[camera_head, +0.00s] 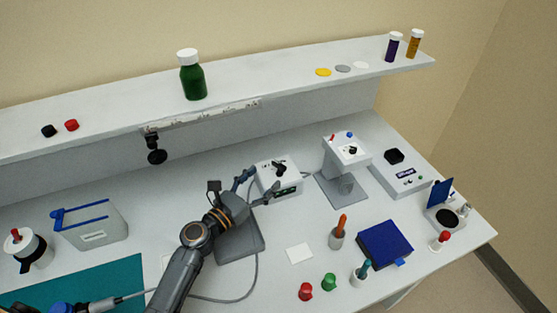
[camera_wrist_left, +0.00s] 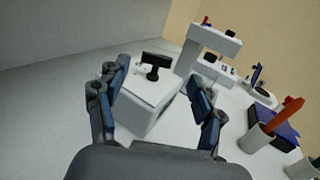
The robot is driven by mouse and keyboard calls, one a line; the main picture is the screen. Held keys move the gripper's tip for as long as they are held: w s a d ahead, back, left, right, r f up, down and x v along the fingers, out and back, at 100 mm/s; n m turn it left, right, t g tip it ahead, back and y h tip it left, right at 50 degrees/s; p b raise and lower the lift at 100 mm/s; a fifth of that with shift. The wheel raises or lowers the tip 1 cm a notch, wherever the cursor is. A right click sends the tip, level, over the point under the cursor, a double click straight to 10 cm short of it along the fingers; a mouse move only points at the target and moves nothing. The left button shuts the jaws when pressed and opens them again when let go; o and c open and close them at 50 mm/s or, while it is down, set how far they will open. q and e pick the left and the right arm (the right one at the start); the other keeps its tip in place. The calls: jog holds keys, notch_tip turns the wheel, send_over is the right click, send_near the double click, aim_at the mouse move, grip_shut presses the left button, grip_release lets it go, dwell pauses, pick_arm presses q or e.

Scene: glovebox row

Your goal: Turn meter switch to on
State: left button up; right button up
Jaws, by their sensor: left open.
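In the left wrist view the box (camera_wrist_left: 143,101) lies ahead between the two spread fingers (camera_wrist_left: 161,84). The black knob (camera_wrist_left: 156,66) stands up on its top, beyond the fingertips and apart from them. Contact between fingers and box cannot be told.
A white stand instrument (camera_head: 346,152) with a grey base is right of the meter. Cups with orange (camera_head: 338,235) and teal tools, a blue box (camera_head: 385,244) and red and green caps stand in front right. A shelf (camera_head: 290,82) runs behind. A grey cable crosses the bench.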

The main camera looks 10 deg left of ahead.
aim_at(277, 165)
pick_arm(q)
jog(key=x, duration=0.6)
jog(key=shift+w, duration=0.3)
jog(key=shift+w+d, duration=0.25)
jog(key=shift+w, duration=0.2)
jog(key=shift+w+f, duration=0.1)
jog(key=shift+c, duration=0.6)
jog(key=c, duration=1)
pick_arm(e)
jog(key=shift+w+a+r, duration=0.35)
jog(key=shift+w+a, duration=0.05)
jog(key=shift+w, duration=0.3)
